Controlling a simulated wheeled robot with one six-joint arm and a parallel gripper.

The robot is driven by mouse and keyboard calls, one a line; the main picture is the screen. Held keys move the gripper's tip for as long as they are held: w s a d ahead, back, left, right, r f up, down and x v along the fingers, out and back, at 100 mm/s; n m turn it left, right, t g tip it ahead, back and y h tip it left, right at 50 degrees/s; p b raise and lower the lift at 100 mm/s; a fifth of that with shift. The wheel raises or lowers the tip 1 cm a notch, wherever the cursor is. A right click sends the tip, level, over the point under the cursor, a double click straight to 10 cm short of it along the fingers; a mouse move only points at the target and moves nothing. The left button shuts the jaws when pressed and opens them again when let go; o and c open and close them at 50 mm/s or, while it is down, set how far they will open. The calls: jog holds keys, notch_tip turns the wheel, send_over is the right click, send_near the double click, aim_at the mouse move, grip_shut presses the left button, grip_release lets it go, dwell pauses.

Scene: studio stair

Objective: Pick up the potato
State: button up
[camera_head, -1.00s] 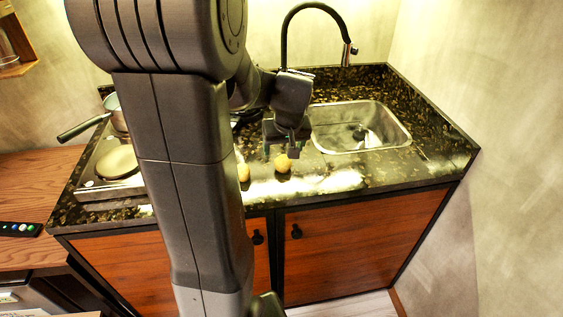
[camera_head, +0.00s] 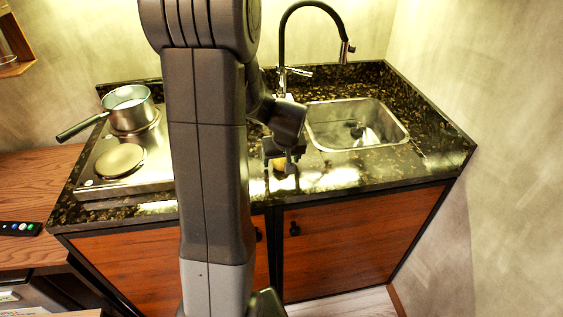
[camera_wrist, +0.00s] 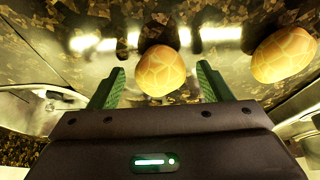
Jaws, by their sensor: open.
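Two round, yellow-brown, potato-like things with a net-like pattern lie on the dark stone counter. In the wrist view one potato (camera_wrist: 160,72) sits between the green fingertips of my gripper (camera_wrist: 160,84), with a gap on each side. The other round thing (camera_wrist: 284,55) lies to the right, outside the fingers. In the head view my gripper (camera_head: 283,158) is low over the counter in front of the sink, and the near potato (camera_head: 278,164) is partly hidden by it. The second one is hidden behind my arm there. My gripper is open and empty.
The sink (camera_head: 356,126) with a black tap (camera_head: 334,22) is just right of and behind my gripper. A saucepan (camera_head: 131,110) stands on the hob (camera_head: 90,172) at left. The counter's front edge is close. Bare counter (camera_head: 400,165) lies to the right.

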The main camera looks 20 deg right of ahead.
jog(key=c, duration=1.1)
jog(key=shift+r, duration=0.1)
jog(key=shift+r, duration=0.2)
notch_tip(320, 180, up, 9)
jog(key=shift+w+a+r, duration=0.15)
jog(key=shift+r, duration=0.05)
jog(key=w+a+r+p, duration=0.3)
jog(key=w+a+p, duration=0.1)
jog(key=w+a, duration=0.8)
jog(key=w+a+r+p, duration=0.4)
jog(key=w+a, duration=0.8)
jog(key=w+a+r+p, duration=0.4)
jog(key=w+a, duration=0.8)
jog(key=shift+r, duration=0.15)
